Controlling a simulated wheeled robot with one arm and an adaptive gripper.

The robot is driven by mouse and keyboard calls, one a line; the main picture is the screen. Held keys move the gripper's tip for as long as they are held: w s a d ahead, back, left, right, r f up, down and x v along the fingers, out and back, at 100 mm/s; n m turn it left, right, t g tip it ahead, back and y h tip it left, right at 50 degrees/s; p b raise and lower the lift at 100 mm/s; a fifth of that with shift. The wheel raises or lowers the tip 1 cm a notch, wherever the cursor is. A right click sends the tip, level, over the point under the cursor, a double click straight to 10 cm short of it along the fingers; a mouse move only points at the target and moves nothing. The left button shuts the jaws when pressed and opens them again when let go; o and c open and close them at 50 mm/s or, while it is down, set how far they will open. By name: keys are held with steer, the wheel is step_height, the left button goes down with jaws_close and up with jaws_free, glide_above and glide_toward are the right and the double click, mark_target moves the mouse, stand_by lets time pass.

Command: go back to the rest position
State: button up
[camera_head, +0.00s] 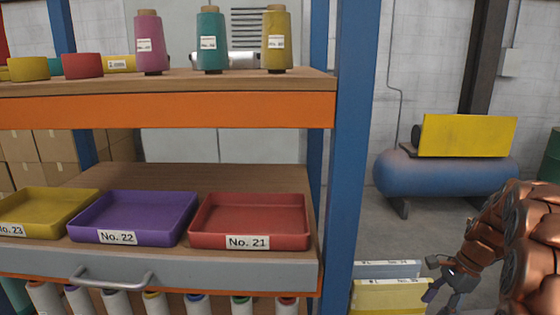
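My gripper (431,279) is at the lower right, at the end of my copper-coloured arm. Its two fingers point left and are spread apart, with nothing seen between them. It is in front of the grey floor, to the right of the shelf's blue post (350,160). Its fingertips are close to the right ends of a grey-blue box (387,269) and a yellow box (390,297) in the picture. I cannot tell whether it touches either one.
The shelf board holds a yellow tray (45,207), a purple tray (135,217) and a red tray (250,221). Pink (149,45), teal (211,42) and yellow (276,42) spools stand above. A blue tank (445,175) stands behind my arm.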

steer(key=s+a+r+n+h, duration=0.1)
steer(key=s+a+r+n, duration=0.1)
steer(key=s+a+n, duration=0.3)
steer(key=s+a+r+n+g, duration=0.1)
steer(key=s+a+r, duration=0.15)
steer(key=a, duration=0.35)
steer(key=s+a+r+n+h, duration=0.1)
steer(key=s+a+r+n, duration=0.1)
steer(key=s+a+n, duration=0.3)
steer(key=s+a+n+h, duration=0.1)
steer(key=s+a+n, duration=0.2)
steer(key=s, duration=0.5)
steer(key=s+a+f+n+h, duration=0.1)
steer(key=s+a+n, duration=0.3)
steer(key=s, duration=0.5)
steer(key=shift+a+g, duration=0.15)
steer(key=shift+g, duration=0.25)
steer(key=shift+f, duration=0.1)
steer(key=shift+c, duration=0.3)
